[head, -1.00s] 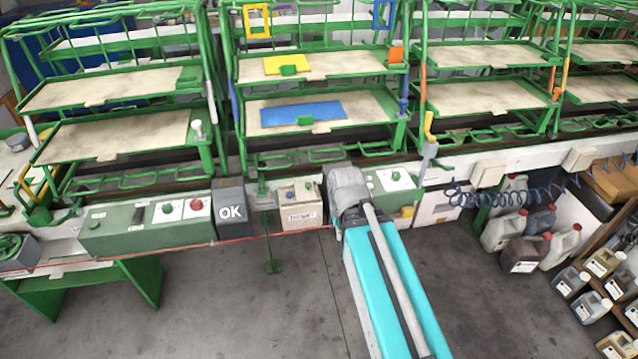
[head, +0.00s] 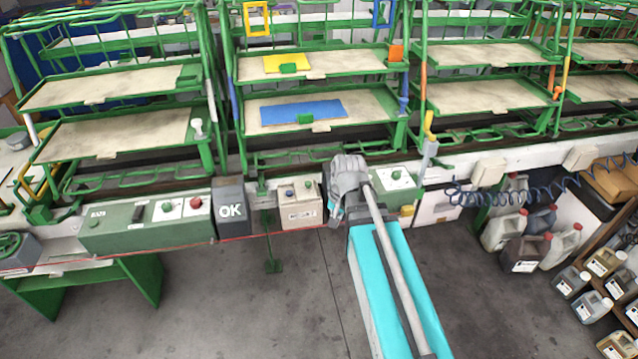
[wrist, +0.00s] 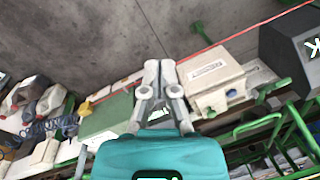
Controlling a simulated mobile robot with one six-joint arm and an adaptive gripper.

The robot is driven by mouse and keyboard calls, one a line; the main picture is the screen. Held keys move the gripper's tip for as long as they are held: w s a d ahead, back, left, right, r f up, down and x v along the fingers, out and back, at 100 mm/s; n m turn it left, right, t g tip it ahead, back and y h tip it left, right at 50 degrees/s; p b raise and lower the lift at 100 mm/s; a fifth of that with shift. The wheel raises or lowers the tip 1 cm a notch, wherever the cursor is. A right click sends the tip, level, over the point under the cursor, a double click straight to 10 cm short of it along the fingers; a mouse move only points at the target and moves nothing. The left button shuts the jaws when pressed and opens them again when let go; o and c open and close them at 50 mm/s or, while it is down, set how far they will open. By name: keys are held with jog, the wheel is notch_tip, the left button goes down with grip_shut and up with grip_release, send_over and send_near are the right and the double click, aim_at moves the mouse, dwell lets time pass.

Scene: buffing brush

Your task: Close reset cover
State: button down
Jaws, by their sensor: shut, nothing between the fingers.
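I cannot make out for certain which part is the reset cover. A cream control box (head: 300,212) with small buttons and a label on its front stands left of my arm's end in the head view. In the wrist view the same cream box (wrist: 212,78) is just right of my fingers. My gripper (wrist: 158,64) is shut and empty, its fingertips close together and apart from the box. In the head view my arm's grey end hides the fingertips. A green control box (head: 394,180) is partly hidden behind my arm, with a yellow part (head: 407,211) below it.
A dark OK box (head: 230,208) and a long green button panel (head: 150,222) stand further left. Green racks (head: 320,75) rise behind. A red cord (head: 262,233) runs along the front. Jugs (head: 525,245) stand at right. The floor in front is clear.

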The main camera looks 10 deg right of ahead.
jog(key=w+d+r+m+t+y+b, duration=0.1)
jog(key=w+d+m, duration=0.3)
jog(key=w+m, duration=0.5)
jog(key=w+d+m+t+y+b, duration=0.1)
jog(key=w+d+m+y, duration=0.3)
jog(key=w+m, duration=0.5)
jog(key=shift+w+d+r+m+t, duration=0.35)
jog(key=shift+w+m+t, duration=0.1)
jog(key=shift+t, duration=0.15)
jog(key=shift+a+f, duration=0.1)
jog(key=shift+a, duration=0.05)
jog(key=b, duration=0.8)
send_near(310, 187)
jog(key=f, duration=0.3)
jog(key=shift+s+d, duration=0.35)
jog(key=shift+s, duration=0.05)
jog(key=a, duration=0.1)
jog(key=w+a, duration=0.1)
jog(key=a+f, duration=0.1)
jog(key=shift+w, duration=0.25)
jog(key=shift+w+a+b, duration=0.2)
jog(key=shift+a+b, duration=0.1)
jog(key=shift+a, duration=0.15)
jog(key=shift+d, duration=0.1)
